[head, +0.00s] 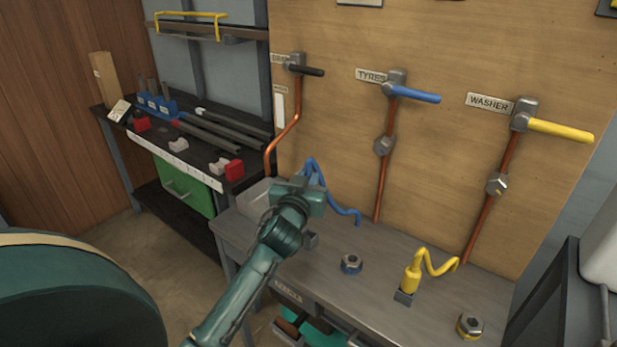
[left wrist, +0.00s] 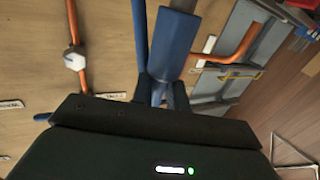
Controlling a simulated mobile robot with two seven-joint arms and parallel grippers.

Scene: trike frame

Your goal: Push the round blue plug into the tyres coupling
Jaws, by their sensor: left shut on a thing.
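My left gripper (head: 312,188) is above the left part of the workbench. In the left wrist view its fingers (left wrist: 160,92) are shut on a blue cylindrical plug (left wrist: 172,45). In the head view my gripper mostly hides the plug; its blue hose (head: 345,211) shows beside it. A metal fitting with a blue ring (head: 351,264) sits on the bench, apart from the gripper, to its lower right. The TYRES pipe has a blue lever (head: 415,94) and a hex fitting (head: 384,145). I cannot tell which fitting is the tyres coupling. My right gripper is not in view.
A yellow plug (head: 411,281) with a coiled yellow hose stands in a holder on the bench. A yellow-ringed fitting (head: 469,326) is at the front right. A small dark block (head: 310,241) is beside my arm. The bench between the block and blue-ringed fitting is clear.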

